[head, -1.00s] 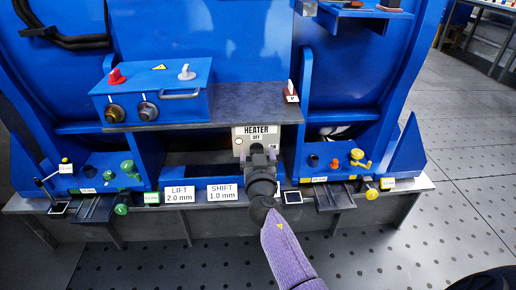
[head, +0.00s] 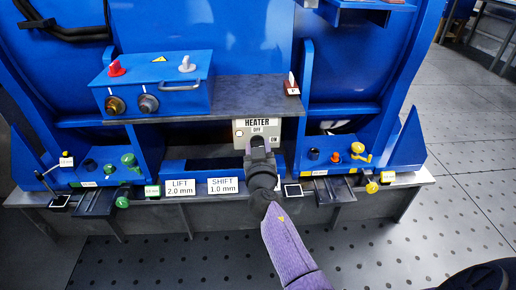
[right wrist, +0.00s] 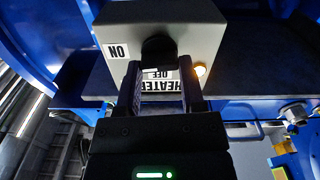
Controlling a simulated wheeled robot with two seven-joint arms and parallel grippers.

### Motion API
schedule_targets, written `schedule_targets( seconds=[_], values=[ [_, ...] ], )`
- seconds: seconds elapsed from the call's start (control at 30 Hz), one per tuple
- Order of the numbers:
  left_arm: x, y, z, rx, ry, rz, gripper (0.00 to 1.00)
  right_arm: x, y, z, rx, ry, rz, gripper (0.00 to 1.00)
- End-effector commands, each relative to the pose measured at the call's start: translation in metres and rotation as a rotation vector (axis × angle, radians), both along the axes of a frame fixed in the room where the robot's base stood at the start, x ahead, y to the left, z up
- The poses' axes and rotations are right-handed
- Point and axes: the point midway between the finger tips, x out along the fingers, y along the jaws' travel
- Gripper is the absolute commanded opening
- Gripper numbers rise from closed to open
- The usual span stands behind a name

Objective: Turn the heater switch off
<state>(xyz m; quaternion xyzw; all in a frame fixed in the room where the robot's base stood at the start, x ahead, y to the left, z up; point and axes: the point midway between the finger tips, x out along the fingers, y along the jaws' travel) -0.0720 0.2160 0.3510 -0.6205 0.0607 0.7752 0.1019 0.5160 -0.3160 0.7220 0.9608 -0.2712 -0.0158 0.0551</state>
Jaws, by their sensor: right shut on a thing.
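The heater panel (head: 242,126) is a pale box under the grey shelf, marked HEATER, with OFF at the top and ON at the right. In the right wrist view the panel (right wrist: 195,25) appears upside down, with ON at left, OFF below the switch and a small lamp (right wrist: 200,70) glowing yellow at right. The black heater switch (right wrist: 158,48) sits at the ends of my right gripper's fingers. My right gripper (head: 258,143) is shut on it; it also shows in the right wrist view (right wrist: 159,75). The fingers partly hide the switch's handle. My left gripper is not in view.
A blue control box (head: 155,85) with red and grey levers stands on the shelf (head: 230,98) above left. LIFT (head: 180,187) and SHIFT (head: 222,186) signs stand left of my arm. Green and yellow fittings flank the panel lower down.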

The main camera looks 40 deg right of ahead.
Motion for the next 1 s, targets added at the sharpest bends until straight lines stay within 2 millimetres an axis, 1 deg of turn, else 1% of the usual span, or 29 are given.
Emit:
schedule_targets(
  seconds=[0.17, 0.4, 0.8, 1.0],
  values=[
    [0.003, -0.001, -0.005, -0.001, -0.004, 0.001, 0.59, 0.0, 0.001, -0.001, -0.122, 0.074, 0.002, 0.0],
    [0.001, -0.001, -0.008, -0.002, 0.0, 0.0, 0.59, 0.001, 0.002, -0.002, -0.317, 0.194, 0.002, 0.0],
    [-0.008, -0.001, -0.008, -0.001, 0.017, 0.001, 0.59, 0.001, 0.003, -0.002, -0.641, 0.392, 0.001, 0.0],
    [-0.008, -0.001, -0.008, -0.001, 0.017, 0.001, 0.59, 0.002, 0.003, -0.002, -0.803, 0.492, 0.003, 0.0]
  ],
)
